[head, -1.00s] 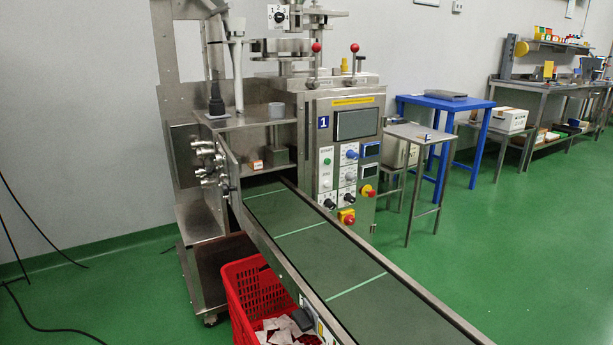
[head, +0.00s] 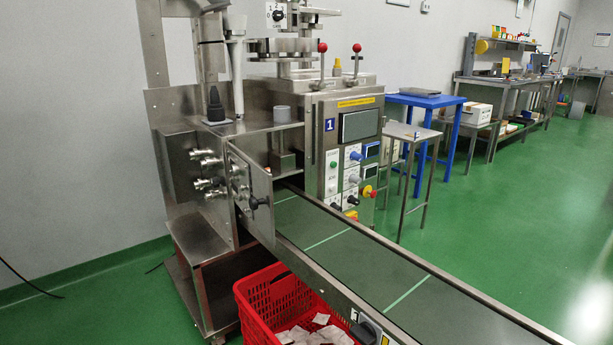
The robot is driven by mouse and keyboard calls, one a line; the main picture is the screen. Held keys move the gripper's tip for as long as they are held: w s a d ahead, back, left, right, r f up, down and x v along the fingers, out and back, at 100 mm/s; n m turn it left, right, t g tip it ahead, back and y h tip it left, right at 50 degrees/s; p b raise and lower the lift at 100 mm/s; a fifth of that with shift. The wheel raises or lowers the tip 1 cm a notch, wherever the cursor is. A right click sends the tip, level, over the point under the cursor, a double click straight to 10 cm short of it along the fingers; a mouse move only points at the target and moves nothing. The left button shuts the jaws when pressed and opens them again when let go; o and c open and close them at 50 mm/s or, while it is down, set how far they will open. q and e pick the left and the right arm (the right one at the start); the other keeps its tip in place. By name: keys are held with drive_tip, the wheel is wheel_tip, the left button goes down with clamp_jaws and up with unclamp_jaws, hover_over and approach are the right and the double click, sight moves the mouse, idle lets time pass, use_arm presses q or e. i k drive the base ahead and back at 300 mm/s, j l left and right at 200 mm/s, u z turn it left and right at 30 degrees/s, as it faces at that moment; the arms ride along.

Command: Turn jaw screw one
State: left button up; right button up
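The packing machine marked 1 (head: 330,124) stands in the middle of the head view. Several silver screws or knobs stick out of its left side, with an upper group (head: 205,157) and a lower group (head: 208,186). I cannot tell which of them is jaw screw one. A metal door or panel (head: 262,190) with a black handle (head: 258,203) stands right of the screws, at the near end of the belt housing. Neither of my grippers is in view.
A green conveyor belt (head: 365,255) runs from the machine to the lower right. A red crate (head: 262,300) with white teabags stands on the floor below it. Cables lie at the far left. Green floor is open left of the machine. A blue table (head: 425,101) stands behind.

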sight(216, 182)
drive_tip(key=i+j, duration=0.15)
drive_tip(key=j, duration=0.25)
drive_tip(key=i+j+z, duration=0.1)
drive_tip(key=j, duration=0.3)
drive_tip(key=i+j, duration=0.1)
drive_tip(key=j, duration=0.35)
drive_tip(key=i+j, duration=0.1)
drive_tip(key=j, duration=0.3)
drive_tip(key=j+u, duration=0.25)
drive_tip(key=j, duration=0.3)
drive_tip(key=i+j+u, duration=0.2)
drive_tip(key=j, duration=0.4)
drive_tip(key=j+u, duration=0.25)
drive_tip(key=j, duration=0.3)
